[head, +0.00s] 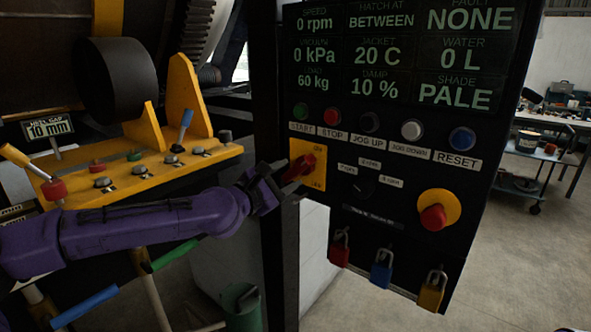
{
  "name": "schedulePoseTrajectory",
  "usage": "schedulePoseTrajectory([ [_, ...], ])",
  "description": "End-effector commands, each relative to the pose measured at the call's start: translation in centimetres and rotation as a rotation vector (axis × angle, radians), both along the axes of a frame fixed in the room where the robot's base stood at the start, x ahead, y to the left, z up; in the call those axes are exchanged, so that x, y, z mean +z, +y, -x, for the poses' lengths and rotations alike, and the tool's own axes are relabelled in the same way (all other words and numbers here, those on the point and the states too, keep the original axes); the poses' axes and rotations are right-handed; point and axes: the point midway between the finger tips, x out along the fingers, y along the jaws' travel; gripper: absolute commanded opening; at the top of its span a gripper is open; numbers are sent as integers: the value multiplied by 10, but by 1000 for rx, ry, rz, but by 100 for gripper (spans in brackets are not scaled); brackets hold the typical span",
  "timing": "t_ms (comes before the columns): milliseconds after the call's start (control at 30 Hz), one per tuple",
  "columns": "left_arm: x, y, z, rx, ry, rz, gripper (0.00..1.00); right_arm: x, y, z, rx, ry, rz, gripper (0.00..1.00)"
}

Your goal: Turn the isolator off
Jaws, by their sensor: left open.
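The isolator is a red rotary handle (306,164) on a yellow plate (316,181), at the lower left of the black control panel. The handle looks tilted, and small markings on the plate are too small to read surely. My left gripper (280,178), on a purple arm from the left, is open at the handle's left side. Its fingertips are close to the handle and partly overlap it in the picture. I cannot tell whether they touch it. My right gripper is not in view.
Above the isolator are START, STOP, jog and RESET buttons (461,138). A red emergency button (433,217) sits to the right, with padlocks (381,270) hanging below. A yellow lever console (130,175) stands at left. Open floor lies right of the panel.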

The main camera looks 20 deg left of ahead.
Motion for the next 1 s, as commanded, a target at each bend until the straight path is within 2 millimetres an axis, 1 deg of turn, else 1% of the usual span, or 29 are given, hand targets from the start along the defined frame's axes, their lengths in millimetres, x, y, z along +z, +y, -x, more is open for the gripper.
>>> schedulePoseTrajectory([
  [33, 0, -4, -10, 0, 3, -3, 51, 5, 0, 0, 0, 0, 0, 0],
  [100, 1, -8, -22, 1, 1, -3, 51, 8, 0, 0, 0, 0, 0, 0],
  [200, 1, -12, -33, 1, 2, -2, 51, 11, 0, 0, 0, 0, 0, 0],
  [333, 0, -14, -38, 1, 1, 1, 51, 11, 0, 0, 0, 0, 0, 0],
  [533, -1, -14, -38, 1, 1, 0, 51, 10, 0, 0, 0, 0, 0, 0],
  [567, -1, -14, -38, 1, 1, 0, 41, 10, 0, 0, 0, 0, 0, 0],
  [600, -1, -14, -38, 1, 1, 0, 28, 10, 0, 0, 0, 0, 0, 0],
  [700, -1, -14, -38, 1, 1, 0, 0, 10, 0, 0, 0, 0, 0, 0],
  [1000, -1, -14, -38, 1, -9, -26, 0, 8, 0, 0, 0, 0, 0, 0],
])
